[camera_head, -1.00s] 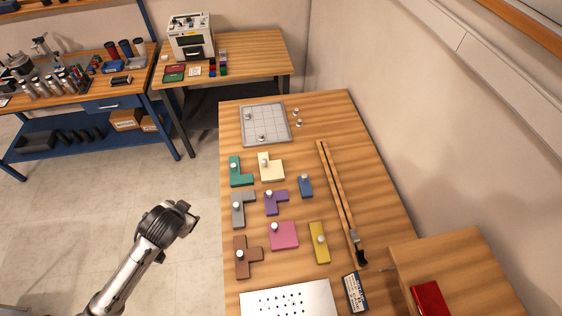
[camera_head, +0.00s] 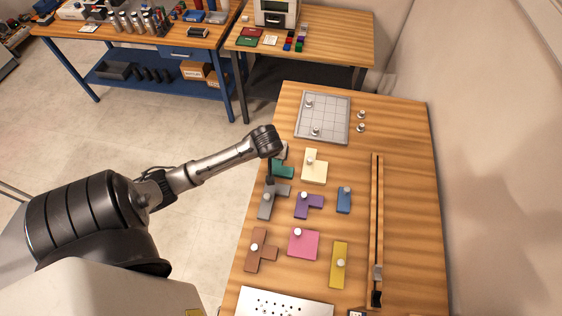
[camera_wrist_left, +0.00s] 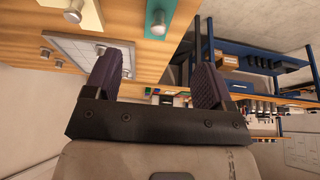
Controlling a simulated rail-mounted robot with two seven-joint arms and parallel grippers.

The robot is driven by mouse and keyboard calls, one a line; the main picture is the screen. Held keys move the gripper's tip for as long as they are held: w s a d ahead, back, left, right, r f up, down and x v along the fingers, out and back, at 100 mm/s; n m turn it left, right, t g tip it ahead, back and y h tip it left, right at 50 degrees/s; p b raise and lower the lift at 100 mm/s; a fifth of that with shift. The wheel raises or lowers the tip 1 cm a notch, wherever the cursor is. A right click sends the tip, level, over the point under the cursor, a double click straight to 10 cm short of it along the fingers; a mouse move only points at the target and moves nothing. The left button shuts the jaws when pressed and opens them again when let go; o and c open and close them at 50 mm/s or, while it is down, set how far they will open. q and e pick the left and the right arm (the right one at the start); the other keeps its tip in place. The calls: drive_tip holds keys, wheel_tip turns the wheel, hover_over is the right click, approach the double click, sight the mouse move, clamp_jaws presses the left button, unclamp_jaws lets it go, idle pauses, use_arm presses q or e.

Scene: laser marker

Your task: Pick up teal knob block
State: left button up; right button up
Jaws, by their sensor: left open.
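The teal knob block (camera_head: 285,171) lies on the wooden table between the cream block and the grey block, partly covered by my left gripper (camera_head: 276,166). My left gripper is open, at the table's left edge, close to the teal block; the gap in height is hard to judge. In the left wrist view the teal block (camera_wrist_left: 166,6) with its silver knob is at the top, above the space between the two spread fingers (camera_wrist_left: 155,75). Nothing shows between the fingers. My right gripper is not in view.
Close by are a cream block (camera_head: 316,172), a grey block (camera_head: 266,203), a purple block (camera_head: 303,212) and a blue block (camera_head: 344,205). A grid tray (camera_head: 336,118) with knobs lies behind. A wooden rail (camera_head: 376,220) runs along the right.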

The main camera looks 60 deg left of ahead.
use_arm(q)
hover_over(276, 164)
wheel_tip(276, 164, down, 7)
drive_tip(key=shift+a+f+b, duration=0.1)
drive_tip(key=shift+b, duration=0.3)
drive_tip(key=x, duration=0.4)
drive_tip(key=shift+w+a, duration=0.2)
drive_tip(key=shift+w, duration=0.1)
drive_tip(key=shift+w+a+f+b, duration=0.15)
drive_tip(key=shift+f+b, duration=0.15)
drive_tip(key=shift+f, duration=0.15)
drive_tip(key=c, duration=1)
